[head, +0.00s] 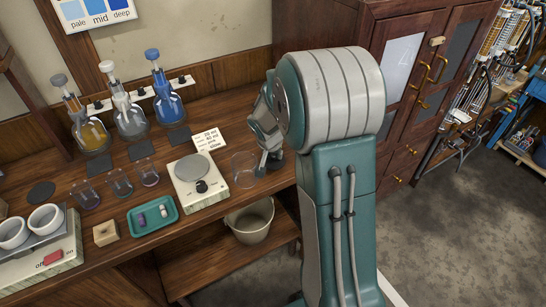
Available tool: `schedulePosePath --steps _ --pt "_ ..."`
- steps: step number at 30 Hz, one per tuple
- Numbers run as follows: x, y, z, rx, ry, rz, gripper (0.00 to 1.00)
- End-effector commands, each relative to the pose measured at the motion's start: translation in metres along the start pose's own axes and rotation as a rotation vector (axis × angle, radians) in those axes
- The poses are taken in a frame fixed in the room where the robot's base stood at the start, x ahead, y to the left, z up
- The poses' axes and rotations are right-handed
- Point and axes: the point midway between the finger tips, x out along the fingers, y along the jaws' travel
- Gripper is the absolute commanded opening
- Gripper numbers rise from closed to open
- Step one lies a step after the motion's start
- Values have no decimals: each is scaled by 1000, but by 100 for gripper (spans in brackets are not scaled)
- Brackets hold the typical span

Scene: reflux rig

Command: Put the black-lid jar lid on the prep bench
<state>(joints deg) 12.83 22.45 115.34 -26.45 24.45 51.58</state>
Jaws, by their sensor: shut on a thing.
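My gripper (263,166) is low over the right end of the wooden prep bench (222,223), partly hidden behind my own arm. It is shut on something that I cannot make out. A clear glass vessel (243,170) is just left of the fingertips, and I cannot tell whether they touch it. I cannot clearly identify the black jar lid. A flat dark disc (41,192) lies on the bench at the far left, and I cannot tell whether it is a lid or a mat.
A scale (202,194) with a round plate stands left of the glass vessel. A green tray (153,215), small glasses (120,183) and flasks (131,121) fill the bench. A bucket (249,220) sits on the lower shelf. A wooden cabinet (412,70) stands behind my arm.

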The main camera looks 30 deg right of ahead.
Motion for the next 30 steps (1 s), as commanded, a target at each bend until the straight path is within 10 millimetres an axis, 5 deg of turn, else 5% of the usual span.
schedulePosePath --steps 12,13,15,30 --pt "14 0 7 -1 -1 0 0" --pt "14 0 7 -1 -1 0 45" --pt "14 0 6 -1 -1 0 70" --pt "4 0 5 -1 2 -2 70"
